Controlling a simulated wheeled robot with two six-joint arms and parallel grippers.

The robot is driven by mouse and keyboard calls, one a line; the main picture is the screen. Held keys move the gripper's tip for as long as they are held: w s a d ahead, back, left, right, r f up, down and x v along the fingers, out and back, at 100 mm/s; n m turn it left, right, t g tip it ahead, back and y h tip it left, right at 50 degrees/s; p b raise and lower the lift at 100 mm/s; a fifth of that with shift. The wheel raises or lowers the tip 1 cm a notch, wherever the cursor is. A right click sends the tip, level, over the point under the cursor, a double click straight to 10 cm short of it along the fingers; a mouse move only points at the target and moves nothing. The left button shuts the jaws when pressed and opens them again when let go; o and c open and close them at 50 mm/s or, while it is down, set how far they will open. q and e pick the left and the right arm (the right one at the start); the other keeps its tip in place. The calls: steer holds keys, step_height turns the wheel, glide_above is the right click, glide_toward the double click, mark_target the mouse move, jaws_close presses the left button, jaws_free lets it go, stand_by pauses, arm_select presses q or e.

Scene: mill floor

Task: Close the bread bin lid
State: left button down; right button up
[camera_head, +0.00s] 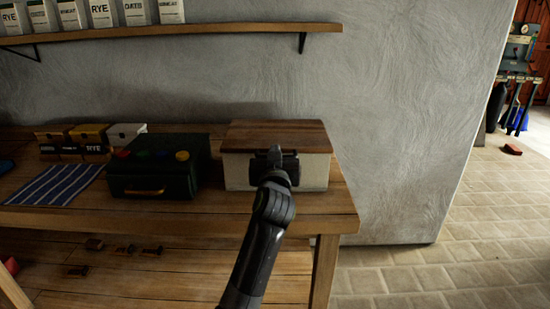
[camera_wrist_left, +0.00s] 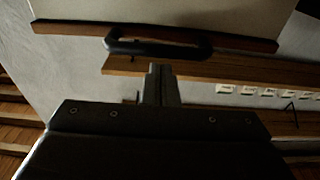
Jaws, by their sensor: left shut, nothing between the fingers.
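The bread bin (camera_head: 238,172) is a cream box at the right end of the wooden table. Its brown wooden lid (camera_head: 290,133) lies flat on top, and I see no gap under it. In the left wrist view the lid's edge (camera_wrist_left: 60,28) shows with a black handle (camera_wrist_left: 160,47) in front of the cream panel. My left gripper (camera_head: 276,152) is shut and empty in front of the bin, its fingertips close to the handle; they also show in the left wrist view (camera_wrist_left: 157,70). I cannot tell whether they touch it. The gripper hides part of the front. My right gripper is not in view.
A dark green case (camera_head: 155,178) stands just left of the bin on the table (camera_head: 230,213). Small boxes (camera_head: 90,138) and a blue striped cloth (camera_head: 55,184) lie farther left. A wall shelf (camera_head: 200,32) with several tins hangs above. Open floor is at right.

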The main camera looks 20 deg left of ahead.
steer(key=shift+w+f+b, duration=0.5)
steer(key=shift+b, duration=0.2)
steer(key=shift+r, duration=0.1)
